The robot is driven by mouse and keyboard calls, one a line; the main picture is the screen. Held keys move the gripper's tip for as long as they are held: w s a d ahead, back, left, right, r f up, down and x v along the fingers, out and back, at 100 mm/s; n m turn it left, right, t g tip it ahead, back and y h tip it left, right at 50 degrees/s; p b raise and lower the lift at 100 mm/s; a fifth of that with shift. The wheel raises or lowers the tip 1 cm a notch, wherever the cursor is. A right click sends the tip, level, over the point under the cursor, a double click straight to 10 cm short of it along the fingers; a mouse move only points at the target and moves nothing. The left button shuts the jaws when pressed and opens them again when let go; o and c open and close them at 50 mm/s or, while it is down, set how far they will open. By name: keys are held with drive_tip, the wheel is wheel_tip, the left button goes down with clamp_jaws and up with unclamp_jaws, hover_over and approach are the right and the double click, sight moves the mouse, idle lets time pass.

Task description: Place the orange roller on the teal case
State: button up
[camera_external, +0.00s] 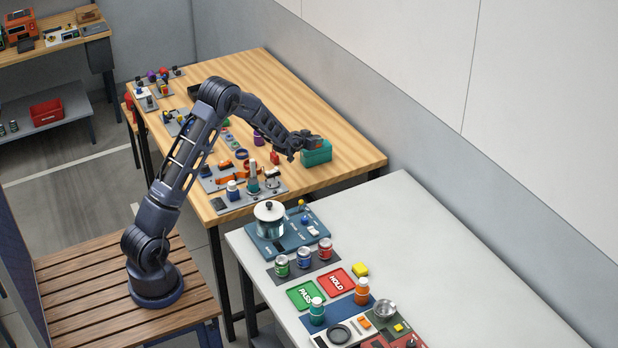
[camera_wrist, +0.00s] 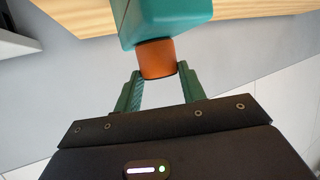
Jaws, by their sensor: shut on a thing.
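The orange roller (camera_wrist: 156,59) is between my gripper's fingertips (camera_wrist: 160,70) in the wrist view, and my gripper is shut on it. The teal case (camera_wrist: 168,18) is right beyond the roller, and the roller's far end meets or overlaps its edge in the picture. In the external view the teal case (camera_external: 318,155) sits near the right end of the wooden table, with my gripper (camera_external: 302,144) at its upper left side. I cannot tell whether the roller rests on the case. The roller is hard to make out in the external view.
The wooden table (camera_external: 345,150) has bare room behind and right of the case. A red item (camera_external: 274,157) stands left of the case. A grey tray (camera_external: 236,201) with several parts lies at the front. A white table (camera_external: 440,255) with jars and signs stands nearer.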

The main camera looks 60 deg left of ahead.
drive_tip(key=shift+f, duration=0.1)
drive_tip(key=o, duration=1.1)
drive_tip(key=shift+c, duration=0.2)
